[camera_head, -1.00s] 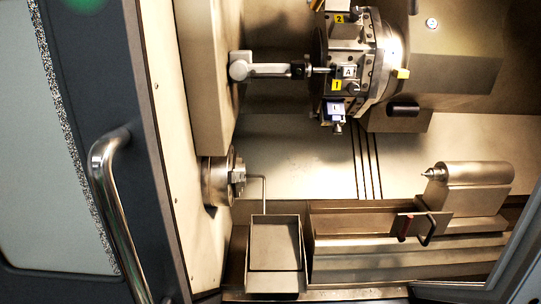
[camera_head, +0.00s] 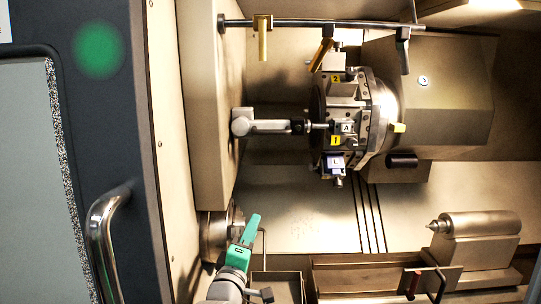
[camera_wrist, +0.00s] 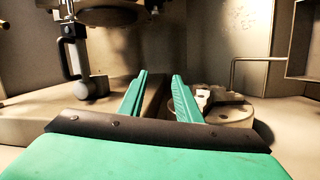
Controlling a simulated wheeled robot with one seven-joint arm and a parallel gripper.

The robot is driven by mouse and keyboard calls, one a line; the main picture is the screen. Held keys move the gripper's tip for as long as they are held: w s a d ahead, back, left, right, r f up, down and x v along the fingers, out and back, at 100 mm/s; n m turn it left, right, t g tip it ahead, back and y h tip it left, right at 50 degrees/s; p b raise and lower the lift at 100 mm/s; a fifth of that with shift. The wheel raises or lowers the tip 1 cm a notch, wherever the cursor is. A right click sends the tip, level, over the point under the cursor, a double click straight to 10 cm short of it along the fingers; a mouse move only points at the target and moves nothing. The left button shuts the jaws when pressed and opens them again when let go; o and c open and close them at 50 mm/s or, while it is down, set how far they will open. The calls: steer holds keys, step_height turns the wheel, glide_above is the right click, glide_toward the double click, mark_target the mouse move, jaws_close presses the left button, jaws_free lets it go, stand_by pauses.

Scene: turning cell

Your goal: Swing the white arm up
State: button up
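The white arm (camera_head: 275,126) is a light grey-white bar on a rounded pivot at the headstock wall. It lies about level and points right; its dark end and thin probe reach the block marked A in front of the turret.
The chuck (camera_head: 214,236) is right beside my gripper, partly behind it. The tool turret (camera_head: 385,98) stands at upper right and the tailstock (camera_head: 478,235) at lower right. A rail (camera_head: 300,24) with hanging nozzles runs along the top. The door handle (camera_head: 103,245) is at left.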

step_height(320, 180, up, 13)
steer(key=w+h, duration=0.1)
steer(key=h, duration=0.2)
glide_toward(270, 134)
steer(key=x, duration=1)
steer(key=shift+w+d+r, duration=0.1)
steer(key=shift+w+r, duration=0.05)
steer(key=shift+w, duration=0.2)
jaws_close()
